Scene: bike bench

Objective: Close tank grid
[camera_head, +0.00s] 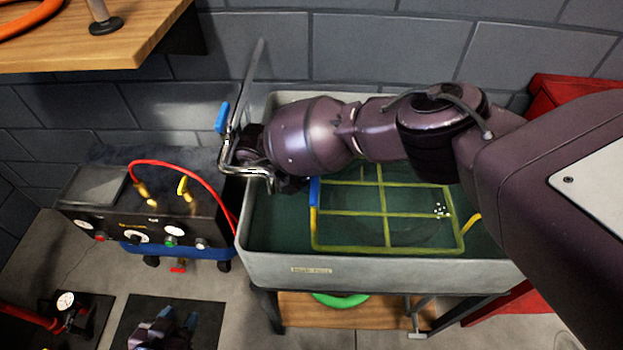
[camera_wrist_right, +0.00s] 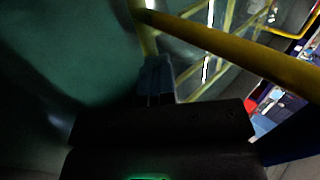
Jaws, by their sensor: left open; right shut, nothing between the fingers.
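The grey tank (camera_head: 400,269) holds dark green water. Its yellow grid (camera_head: 386,214) shows over the water, with a blue grip (camera_head: 314,191) at its left side; my right arm hides its back part, and I cannot tell its exact tilt. My right arm crosses above the tank, and its gripper is mostly hidden in the head view. In the right wrist view, my right gripper (camera_wrist_right: 157,75) is shut and empty close to a yellow bar (camera_wrist_right: 235,48); contact is unclear. My left gripper (camera_head: 165,326) is open and empty, low at the bottom left, away from the tank.
A bent metal tap (camera_head: 243,168) with a blue lever (camera_head: 221,118) stands at the tank's left edge, close to my right wrist. A black control box (camera_head: 150,215) with a red hose stands left of the tank. A wooden shelf (camera_head: 95,50) juts out at upper left.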

